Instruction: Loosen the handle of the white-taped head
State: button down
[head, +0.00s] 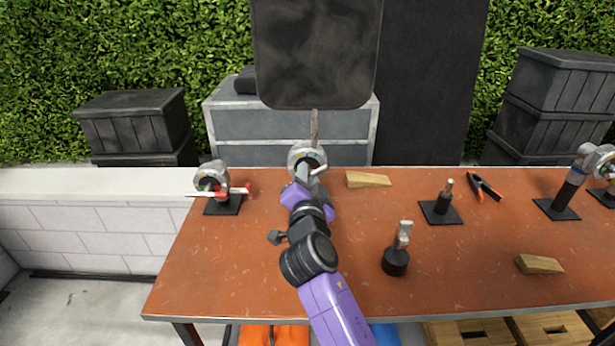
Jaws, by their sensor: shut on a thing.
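A round metal grip head (307,153) stands near the table's back edge, under a dark flag panel on a rod (314,125). A pale handle (319,171) sticks out from its front right. My purple gripper (303,184) is right in front of this head, shut on its handle. The fingertips are partly hidden by my own wrist. Another grip head (211,174) stands on a black base at the left, with a red and white bar across it. More heads (598,158) stand at the right edge. White tape is too small to make out clearly on any head.
The brown table (300,293) also holds wooden wedges (368,179) (539,264), a stud on a black plate (441,208), a black-based metal pin (396,259) and orange-handled pliers (484,187). The table's front left is clear.

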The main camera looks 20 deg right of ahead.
jog(key=n+b, duration=0.1)
jog(key=n, duration=0.2)
jog(key=shift+d+f, duration=0.1)
jog(key=shift+f, duration=0.1)
jog(key=n+b, duration=0.1)
jog(key=n, duration=0.2)
jog(key=shift+n, duration=0.3)
jog(key=n, duration=0.3)
jog(key=shift+r+n, duration=0.1)
jog(key=shift+n, duration=0.3)
jog(key=n+p, duration=0.1)
jog(key=n, duration=0.2)
jog(key=shift+n, duration=0.3)
jog(key=n+p, duration=0.1)
jog(key=n, duration=0.2)
jog(key=shift+r+n, duration=0.1)
jog(key=shift+n, duration=0.2)
jog(key=n+p, duration=0.2)
jog(key=n, duration=0.1)
jog(key=shift+r+n, duration=0.1)
jog(key=shift+n, duration=0.2)
jog(key=n+p, duration=0.2)
jog(key=n, duration=0.2)
jog(key=shift+n+p, duration=1)
jog(key=shift+n, duration=1.1)
